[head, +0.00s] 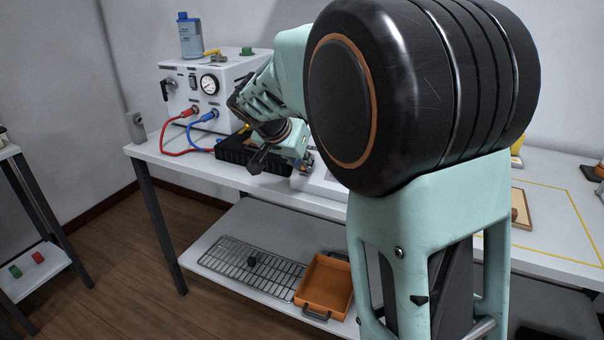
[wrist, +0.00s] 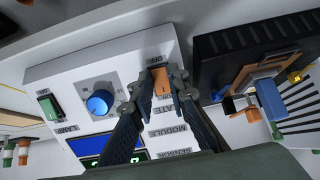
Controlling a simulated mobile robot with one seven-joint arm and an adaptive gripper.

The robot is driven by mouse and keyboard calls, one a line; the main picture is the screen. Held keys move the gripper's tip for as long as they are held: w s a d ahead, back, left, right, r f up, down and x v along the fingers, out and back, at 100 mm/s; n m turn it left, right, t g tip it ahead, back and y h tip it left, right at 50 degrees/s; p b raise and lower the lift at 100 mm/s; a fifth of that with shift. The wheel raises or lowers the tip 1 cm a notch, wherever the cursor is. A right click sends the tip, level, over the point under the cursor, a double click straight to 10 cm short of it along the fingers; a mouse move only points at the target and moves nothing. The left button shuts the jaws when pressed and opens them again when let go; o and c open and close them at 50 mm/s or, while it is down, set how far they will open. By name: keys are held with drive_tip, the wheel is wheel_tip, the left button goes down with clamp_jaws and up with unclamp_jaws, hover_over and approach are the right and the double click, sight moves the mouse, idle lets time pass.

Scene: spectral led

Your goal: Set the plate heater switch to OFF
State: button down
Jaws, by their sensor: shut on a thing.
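The white control module (wrist: 75,75) fills much of the wrist view, with its printed labels upside down. The orange plate heater switch (wrist: 161,82) is on its right part, close to the upside-down word PLATE. My gripper (wrist: 160,78) is shut on this switch, with one dark fingertip on each side of it. The fingertips hide part of the switch and its marks, so I cannot tell its setting. In the head view the module (head: 318,184) is mostly hidden by my arm, and the switch does not show.
The module also has a blue knob (wrist: 99,102), a green lamp switch (wrist: 50,105) and a lit display (wrist: 108,148). A black finned box (wrist: 215,48) with a clamp stands close to the right. A white power unit (head: 187,97) with red and blue cables is at the bench's left.

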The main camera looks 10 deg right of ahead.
idle(0.4)
drive_tip(key=c, duration=1.8)
unclamp_jaws()
drive_tip(key=shift+c, duration=0.2)
drive_tip(key=v, duration=1.2)
drive_tip(key=shift+a, duration=0.1)
